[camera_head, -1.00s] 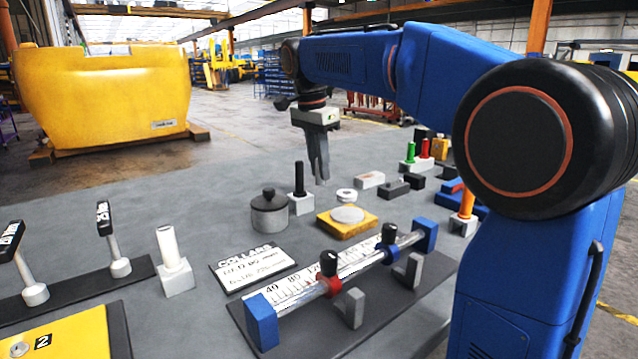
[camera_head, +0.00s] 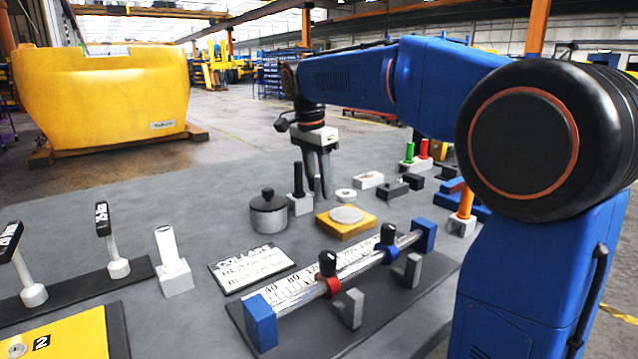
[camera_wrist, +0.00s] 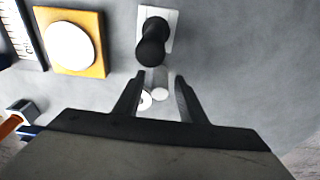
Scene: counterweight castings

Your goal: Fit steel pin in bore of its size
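A short silvery cylinder, which looks like the steel pin (camera_wrist: 160,82), stands on the table between my fingertips in the wrist view. My gripper (camera_wrist: 160,80) is open around it, with a gap at each side. In the head view my gripper (camera_head: 320,190) is low over the table, right of a black pin (camera_head: 298,178) in a pale block (camera_head: 300,204). The fingers hide most of the steel pin there. A pale ring (camera_head: 346,195) lies just right of the gripper; its hole may be a bore, but I cannot tell its size.
A lidded grey pot (camera_head: 268,216) and a yellow plate with a pale disc (camera_head: 345,230) stand nearby. A scale rail with collars (camera_head: 335,285) lies in front. Grey and black blocks (camera_head: 392,188) lie to the right.

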